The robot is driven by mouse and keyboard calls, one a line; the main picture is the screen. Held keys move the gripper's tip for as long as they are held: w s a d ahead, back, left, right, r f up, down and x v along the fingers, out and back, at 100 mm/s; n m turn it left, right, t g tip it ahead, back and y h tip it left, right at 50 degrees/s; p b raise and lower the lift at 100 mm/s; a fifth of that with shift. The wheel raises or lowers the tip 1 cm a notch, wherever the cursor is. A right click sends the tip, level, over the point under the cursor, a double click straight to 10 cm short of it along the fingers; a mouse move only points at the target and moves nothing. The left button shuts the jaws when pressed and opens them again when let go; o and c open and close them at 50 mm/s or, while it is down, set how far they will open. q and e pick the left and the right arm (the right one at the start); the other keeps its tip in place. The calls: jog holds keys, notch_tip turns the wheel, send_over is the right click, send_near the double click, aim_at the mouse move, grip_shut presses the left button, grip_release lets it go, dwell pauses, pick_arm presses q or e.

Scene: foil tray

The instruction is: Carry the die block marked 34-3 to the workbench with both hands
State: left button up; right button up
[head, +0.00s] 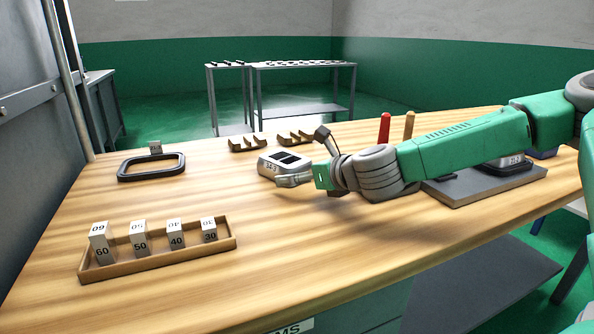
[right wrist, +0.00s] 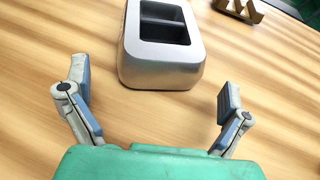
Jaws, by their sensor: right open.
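A silver die block (head: 268,165) with two dark rectangular openings rests on the wooden workbench (head: 290,240), near its middle. A marking shows on its near side, too small to read surely. My right gripper (head: 308,157) reaches in from the right, low over the wood, with its fingers spread beside the block. In the right wrist view the block (right wrist: 162,68) lies just ahead, between the lines of the two open fingers (right wrist: 153,85). Nothing is held. My left gripper is not in view.
A wooden tray (head: 160,256) with several numbered blocks stands at the front left. A black frame (head: 152,174) lies behind it. Small wooden racks (head: 248,149) sit beyond the block. A grey board (head: 470,188) with another block (head: 503,165) lies right. Red (head: 384,127) and tan handles (head: 409,125) stand behind my arm.

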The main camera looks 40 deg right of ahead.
jog(key=p+v, duration=0.1)
jog(key=v, duration=0.2)
jog(key=shift+s+d+r, duration=0.2)
jog(key=shift+s, duration=0.35)
jog(key=shift+a, duration=0.1)
